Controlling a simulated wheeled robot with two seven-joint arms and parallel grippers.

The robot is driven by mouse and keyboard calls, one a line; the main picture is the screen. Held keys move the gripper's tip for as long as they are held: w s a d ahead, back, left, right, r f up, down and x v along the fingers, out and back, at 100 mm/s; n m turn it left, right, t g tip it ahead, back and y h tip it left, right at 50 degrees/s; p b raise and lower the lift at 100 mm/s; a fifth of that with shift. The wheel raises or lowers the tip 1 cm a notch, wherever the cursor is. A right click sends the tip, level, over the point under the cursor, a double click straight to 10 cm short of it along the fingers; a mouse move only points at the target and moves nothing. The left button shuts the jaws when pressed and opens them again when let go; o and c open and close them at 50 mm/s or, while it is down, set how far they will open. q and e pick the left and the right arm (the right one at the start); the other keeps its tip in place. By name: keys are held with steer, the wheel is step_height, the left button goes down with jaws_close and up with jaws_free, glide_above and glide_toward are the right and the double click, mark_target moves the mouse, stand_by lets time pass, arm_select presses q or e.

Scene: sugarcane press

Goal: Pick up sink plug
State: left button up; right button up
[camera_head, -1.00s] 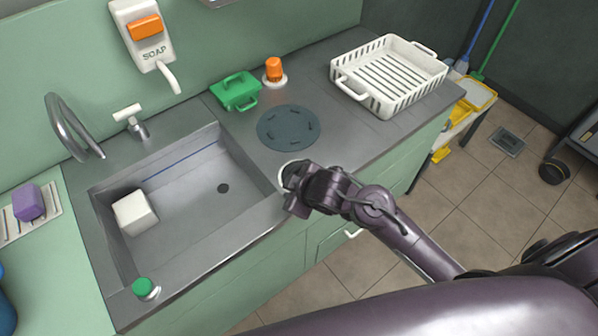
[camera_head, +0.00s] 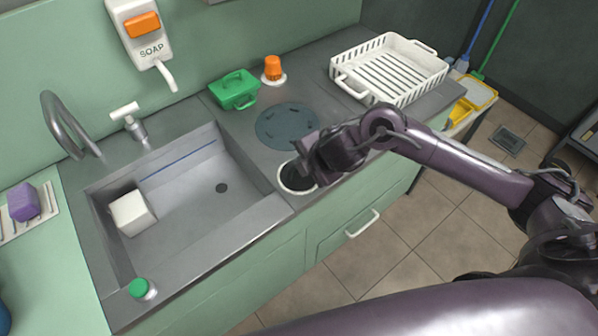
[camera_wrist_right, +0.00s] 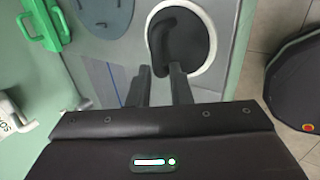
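A black round plug-like piece with a raised curved handle (camera_wrist_right: 176,42) sits inside a white ring (camera_wrist_right: 208,60) in the counter. In the head view the white ring (camera_head: 297,189) is right of the sink, partly covered by my right gripper (camera_head: 306,165). In the wrist view my right gripper (camera_wrist_right: 161,72) has its two fingers apart, with nothing between them. Its fingertips point at the near edge of the black piece; whether they touch is unclear. My left gripper is not in view.
A white block (camera_head: 131,214) lies in the sink. A green-topped knob (camera_head: 141,289) is at its front corner. Behind are a green box (camera_head: 234,90), an orange-topped piece (camera_head: 273,69) and a grey-blue disc (camera_head: 286,126). A white rack (camera_head: 390,70) stands at the right.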

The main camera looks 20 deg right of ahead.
steer(key=x, duration=0.5)
steer(key=shift+w+d, duration=0.15)
steer(key=shift+w, duration=0.1)
steer(key=shift+r, duration=0.1)
jaws_close()
steer(key=shift+r, duration=0.1)
